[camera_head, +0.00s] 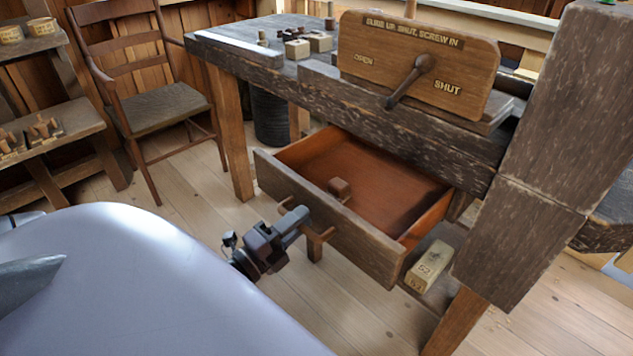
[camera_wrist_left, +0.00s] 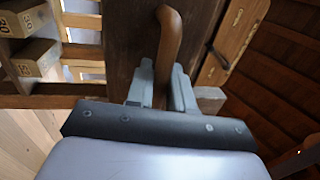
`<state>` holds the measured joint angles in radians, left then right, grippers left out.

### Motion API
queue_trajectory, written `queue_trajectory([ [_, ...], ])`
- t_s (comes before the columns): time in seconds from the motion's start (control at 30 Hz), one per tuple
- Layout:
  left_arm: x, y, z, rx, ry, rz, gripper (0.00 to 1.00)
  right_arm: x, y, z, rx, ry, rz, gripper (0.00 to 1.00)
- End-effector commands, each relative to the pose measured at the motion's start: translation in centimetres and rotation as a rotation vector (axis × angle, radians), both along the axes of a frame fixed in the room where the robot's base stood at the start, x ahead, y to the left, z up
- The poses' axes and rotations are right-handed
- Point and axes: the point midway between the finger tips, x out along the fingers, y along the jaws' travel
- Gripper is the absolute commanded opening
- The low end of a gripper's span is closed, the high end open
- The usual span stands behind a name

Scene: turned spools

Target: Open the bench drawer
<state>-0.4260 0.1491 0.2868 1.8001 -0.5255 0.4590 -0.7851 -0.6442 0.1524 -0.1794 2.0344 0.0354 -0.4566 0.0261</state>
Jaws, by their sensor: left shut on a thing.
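The bench drawer (camera_head: 330,225) stands pulled well out from under the dark wooden bench (camera_head: 420,135), and its reddish-brown inside shows. A small brown block (camera_head: 339,187) is inside it, near the front. My left gripper (camera_head: 298,217) is at the outer face of the drawer front, shut on the wooden drawer handle (camera_head: 322,236). In the left wrist view the handle (camera_wrist_left: 168,45) runs between the two grey fingers of the gripper (camera_wrist_left: 160,85). My right gripper is not in view.
A board (camera_head: 420,60) with a lever and OPEN and SHUT labels stands on the bench. A numbered wooden block (camera_head: 430,265) lies below the drawer's right side. A chair (camera_head: 155,105) and a low shelf (camera_head: 55,130) stand at left. Floor between chair and drawer is clear.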

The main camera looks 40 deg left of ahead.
Motion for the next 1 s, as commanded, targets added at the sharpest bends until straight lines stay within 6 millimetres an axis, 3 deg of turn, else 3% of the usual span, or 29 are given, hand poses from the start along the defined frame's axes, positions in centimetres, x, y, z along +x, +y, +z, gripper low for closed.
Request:
queue_trajectory([
  [0.23, -2.0, 0.2, 0.0, 0.0, 0.0, 0.001, 0.0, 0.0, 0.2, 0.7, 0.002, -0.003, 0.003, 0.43],
  [0.67, -2.2, 0.2, 0.0, -0.001, -0.002, 0.0, 0.0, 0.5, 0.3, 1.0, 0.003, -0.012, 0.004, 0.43],
  [0.7, -2.2, 0.2, 0.0, -0.001, -0.002, 0.0, 0.35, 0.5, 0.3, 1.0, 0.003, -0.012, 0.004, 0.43],
  [0.73, -2.2, 0.2, 0.0, -0.001, -0.002, 0.0, 0.38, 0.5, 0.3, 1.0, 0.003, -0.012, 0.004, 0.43],
  [1.0, -2.3, 0.2, 0.0, 0.0, -0.001, 0.0, 0.38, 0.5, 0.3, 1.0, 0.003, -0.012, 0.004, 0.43],
])
